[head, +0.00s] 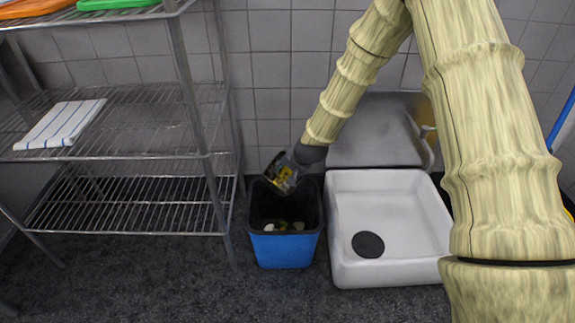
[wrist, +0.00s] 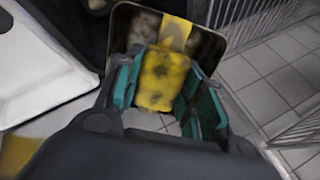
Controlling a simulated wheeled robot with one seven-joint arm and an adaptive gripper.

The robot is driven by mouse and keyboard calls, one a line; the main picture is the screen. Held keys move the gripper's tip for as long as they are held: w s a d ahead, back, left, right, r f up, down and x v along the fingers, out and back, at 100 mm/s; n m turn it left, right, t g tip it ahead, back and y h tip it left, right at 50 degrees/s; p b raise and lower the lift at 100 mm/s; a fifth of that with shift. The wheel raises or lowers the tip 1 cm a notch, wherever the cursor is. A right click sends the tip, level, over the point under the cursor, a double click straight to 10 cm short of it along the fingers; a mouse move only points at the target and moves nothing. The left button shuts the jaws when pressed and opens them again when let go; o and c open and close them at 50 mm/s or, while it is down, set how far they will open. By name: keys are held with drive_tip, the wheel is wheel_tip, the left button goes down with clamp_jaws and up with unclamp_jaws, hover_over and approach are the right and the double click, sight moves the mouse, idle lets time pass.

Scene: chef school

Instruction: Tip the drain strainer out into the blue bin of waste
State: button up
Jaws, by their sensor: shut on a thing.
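My gripper (wrist: 160,92) is shut on the yellow, dark-spotted handle of the drain strainer, with a teal finger on each side in the wrist view. The drain strainer (wrist: 228,30) has a thin rectangular rim and a yellow strip; pale blurred patches show inside it, and I cannot tell whether they are waste. In the head view the strainer (head: 283,178) is small, dark and yellow, held tilted over the back part of the blue bin (head: 286,249). The blue bin stands on the floor, dark inside, with several pale and greenish scraps in it.
A white basin (head: 390,210) with a round black drain (head: 368,244) stands close to the bin's right. A wire shelf rack (head: 125,200) is at the left, with a striped cloth (head: 60,124) on it. A tiled wall (head: 285,70) is behind.

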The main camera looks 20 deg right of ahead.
drive_tip(key=shift+w+a+r+g+h+p, duration=0.15)
drive_tip(key=shift+w+r+g+h+p, duration=0.2)
drive_tip(key=shift+g+p, duration=1.25)
drive_tip(key=shift+w+a+r+g+h+p, duration=0.2)
drive_tip(key=shift+w+g+p, duration=0.25)
drive_tip(key=shift+p, duration=2.1)
drive_tip(key=shift+w+f+g+h+p, duration=0.1)
drive_tip(key=shift+w+g+h+p, duration=0.2)
drive_tip(key=shift+g+p, duration=0.8)
drive_tip(key=shift+g, duration=0.25)
